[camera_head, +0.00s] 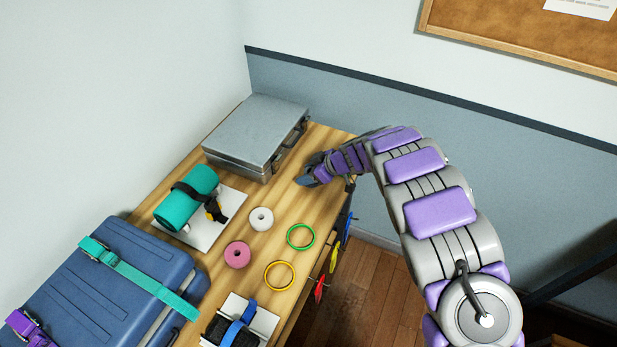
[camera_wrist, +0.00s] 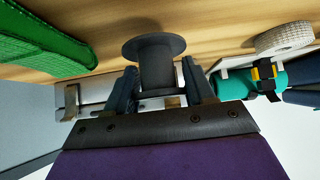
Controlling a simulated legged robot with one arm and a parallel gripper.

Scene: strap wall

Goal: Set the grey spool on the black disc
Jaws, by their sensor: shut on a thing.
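In the wrist view the dark grey spool (camera_wrist: 160,65) sits between the two fingers of my gripper (camera_wrist: 158,77), which is shut on it. The spool's wide flange faces the wooden table top. In the head view my gripper (camera_head: 309,176) is at the far right part of the table, just right of the metal case, and the spool cannot be made out there. I cannot make out the black disc in either view; my arm or gripper may hide it.
A grey metal case (camera_head: 254,131) stands beside my gripper. A white roll (camera_head: 261,218), pink roll (camera_head: 237,255), green ring (camera_head: 301,236) and yellow ring (camera_head: 280,275) lie nearer. A teal roll (camera_head: 186,198) and blue case (camera_head: 115,285) are left. Bare wood (camera_head: 285,200) shows between.

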